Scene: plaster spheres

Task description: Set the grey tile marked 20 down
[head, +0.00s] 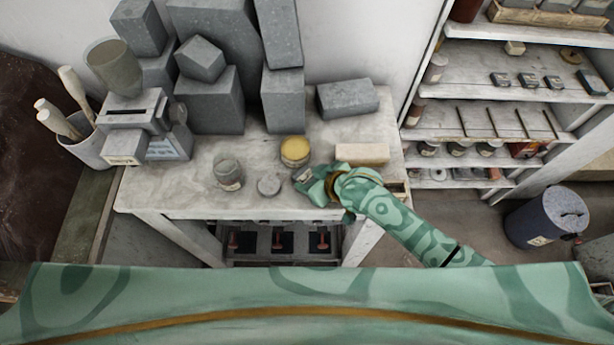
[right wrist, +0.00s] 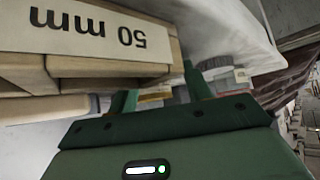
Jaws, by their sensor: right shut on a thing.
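My right gripper (head: 309,182) is over the front part of the stone-topped worktable (head: 200,190), its arm coming in from the right. It is shut on a small grey piece (head: 302,174), which I take to be the grey tile; its mark cannot be read. In the right wrist view the two green fingers (right wrist: 158,92) show beyond the palm, but the tile is not clear between them. I cannot tell whether the tile touches the tabletop. My left gripper is not in view.
A yellow-topped jar (head: 295,151), a grey disc (head: 268,185) and a glass jar (head: 229,173) stand left of the gripper. A pale block (head: 362,153) lies behind it. A block marked 50 mm (right wrist: 90,30) shows close in the wrist view. Grey stone blocks (head: 209,98) fill the back.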

